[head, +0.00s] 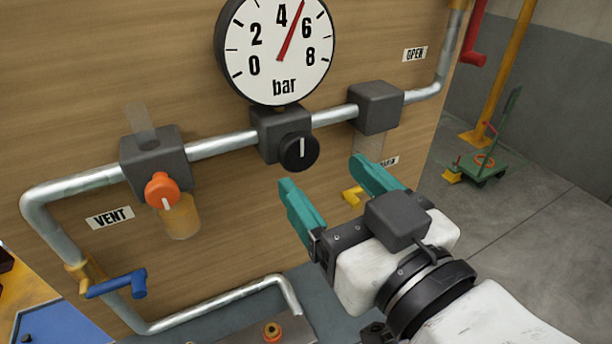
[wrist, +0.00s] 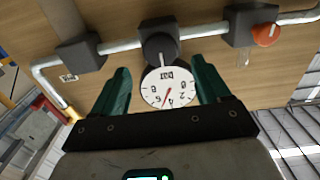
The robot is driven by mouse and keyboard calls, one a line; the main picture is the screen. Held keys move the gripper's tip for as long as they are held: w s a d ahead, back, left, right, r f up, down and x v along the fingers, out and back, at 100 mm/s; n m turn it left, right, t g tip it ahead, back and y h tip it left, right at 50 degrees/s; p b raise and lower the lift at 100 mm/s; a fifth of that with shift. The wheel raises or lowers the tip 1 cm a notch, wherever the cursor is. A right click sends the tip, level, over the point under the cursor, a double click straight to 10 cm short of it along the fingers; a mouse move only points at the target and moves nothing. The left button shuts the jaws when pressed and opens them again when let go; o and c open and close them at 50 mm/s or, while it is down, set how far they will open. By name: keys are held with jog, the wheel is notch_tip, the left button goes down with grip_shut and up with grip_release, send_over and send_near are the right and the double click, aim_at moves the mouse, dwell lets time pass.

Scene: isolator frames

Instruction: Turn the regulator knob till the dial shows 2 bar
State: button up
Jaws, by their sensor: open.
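The round white dial (head: 262,70) is marked 0 to 8 bar, and its red needle points between 4 and 6, near 5. The black regulator knob (head: 300,152) sits below it on a grey block; its white mark is about upright. My gripper (head: 322,172) is open and empty, with teal fingers pointing toward the panel, just below and to the right of the knob in the head view. In the wrist view the picture is upside down: the knob (wrist: 158,47) and dial (wrist: 168,88) show between the open fingers (wrist: 162,72). I see no contact with the knob.
An orange knob (head: 162,190) above a yellowish cup sits left, near the VENT label (head: 110,217). A metal pipe (head: 222,145) runs across the wooden panel. A blue-handled valve (head: 115,285) is lower left, a red handle (head: 472,45) upper right. Floor at right is mostly open.

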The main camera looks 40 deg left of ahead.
aim_at(302, 153)
jog(key=shift+x, duration=2.9)
jog(key=shift+r, duration=0.1)
jog(key=shift+c, duration=0.4)
jog(key=c, duration=0.9)
